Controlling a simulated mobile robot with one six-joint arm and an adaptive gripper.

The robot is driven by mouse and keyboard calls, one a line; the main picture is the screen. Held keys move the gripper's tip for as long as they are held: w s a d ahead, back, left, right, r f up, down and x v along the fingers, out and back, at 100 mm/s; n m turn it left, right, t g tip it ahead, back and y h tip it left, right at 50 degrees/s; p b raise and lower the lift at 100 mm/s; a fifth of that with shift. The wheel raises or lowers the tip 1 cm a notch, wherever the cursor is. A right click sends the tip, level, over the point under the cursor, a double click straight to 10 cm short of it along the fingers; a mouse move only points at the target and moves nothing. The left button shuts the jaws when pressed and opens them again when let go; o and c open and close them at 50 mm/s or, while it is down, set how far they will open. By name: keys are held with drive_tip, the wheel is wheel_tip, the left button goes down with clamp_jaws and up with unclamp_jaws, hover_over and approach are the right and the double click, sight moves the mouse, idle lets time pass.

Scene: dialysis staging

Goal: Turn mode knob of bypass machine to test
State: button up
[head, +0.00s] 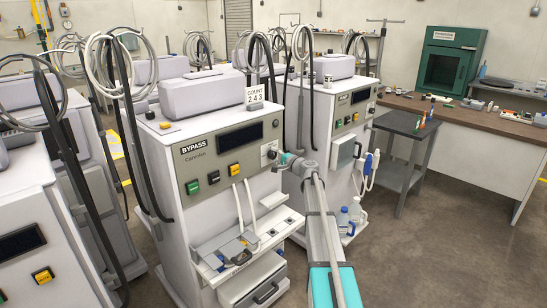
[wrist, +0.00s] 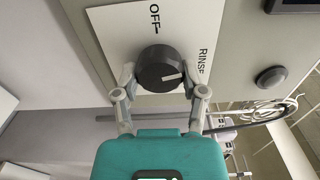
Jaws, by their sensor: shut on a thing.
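The bypass machine (head: 225,150) is a white cabinet with a grey front panel and a BYPASS label. Its mode knob (wrist: 157,64) is round and black, on a white plate (wrist: 112,22) lettered OFF and RINSE. The knob's white mark points right in the wrist view, near the lower end of the RINSE lettering. No TEST lettering shows. My gripper (wrist: 160,73) has one finger on each side of the knob and is shut on it. In the head view my gripper (head: 281,157) is at the panel's right side and covers part of the knob area.
Green, black and orange switches (head: 213,177) sit left on the panel. A shelf (head: 250,238) with small items juts out below. A similar machine (head: 335,120) stands close on the right, with bottles (head: 350,218) low beside it. Open floor lies at front right.

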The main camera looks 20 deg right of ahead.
drive_tip(key=m, duration=0.6)
drive_tip(key=shift+s+f, duration=0.1)
drive_tip(key=shift+f, duration=0.05)
drive_tip(key=m, duration=0.6)
drive_tip(key=shift+a, duration=0.15)
drive_tip(key=shift+s+m, duration=0.1)
drive_tip(key=shift+m, duration=0.2)
drive_tip(key=o, duration=1.1)
drive_tip(key=shift+f, duration=0.1)
drive_tip(key=shift+o, duration=0.2)
drive_tip(key=v, duration=1.2)
